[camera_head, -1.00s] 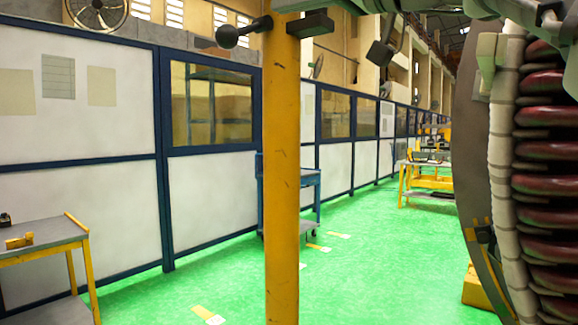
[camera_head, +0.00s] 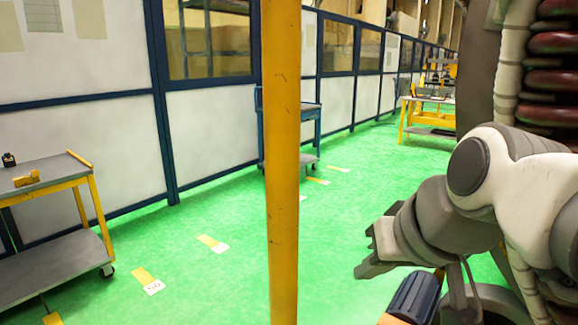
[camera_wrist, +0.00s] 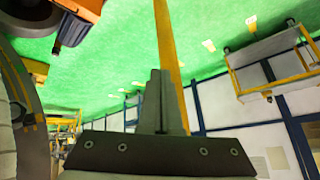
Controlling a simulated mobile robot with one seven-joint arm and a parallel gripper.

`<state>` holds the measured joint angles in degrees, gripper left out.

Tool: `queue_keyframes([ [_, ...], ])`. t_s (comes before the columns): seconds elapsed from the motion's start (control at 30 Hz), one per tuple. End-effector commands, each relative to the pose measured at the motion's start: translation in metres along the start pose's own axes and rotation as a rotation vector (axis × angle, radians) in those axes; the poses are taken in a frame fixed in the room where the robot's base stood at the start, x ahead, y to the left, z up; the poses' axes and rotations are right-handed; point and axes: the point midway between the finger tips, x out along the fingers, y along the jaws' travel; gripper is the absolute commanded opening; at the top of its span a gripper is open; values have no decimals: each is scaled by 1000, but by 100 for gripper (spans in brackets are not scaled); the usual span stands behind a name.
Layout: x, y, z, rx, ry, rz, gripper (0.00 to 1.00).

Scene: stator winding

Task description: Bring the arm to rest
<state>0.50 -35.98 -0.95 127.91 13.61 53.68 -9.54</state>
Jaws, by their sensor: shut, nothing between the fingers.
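My gripper (camera_head: 368,262) is at the lower right of the head view, at the end of my white and grey arm, and points left. It is above the green floor and touches nothing that I can see. In the wrist view my gripper (camera_wrist: 160,75) shows its two fingers pressed together, with nothing between them. The stator (camera_head: 541,82) with its dark red coils stands behind the arm at the right, partly hidden by it.
A yellow post (camera_head: 281,160) stands upright left of my gripper. A yellow-framed cart (camera_head: 50,270) is at the left, a blue cart (camera_head: 305,125) further back, and a yellow table (camera_head: 428,130) far off. Green floor (camera_head: 225,285) lies open between post and cart.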

Motion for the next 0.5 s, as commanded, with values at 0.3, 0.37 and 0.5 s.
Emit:
queue_keyframes([
  [0.3, 16, 39, 90, 12, -126, 190, 0],
  [0.37, 7, 37, 82, 12, -126, 189, 0],
  [0.5, -18, 32, 64, 12, -127, 188, 0],
])
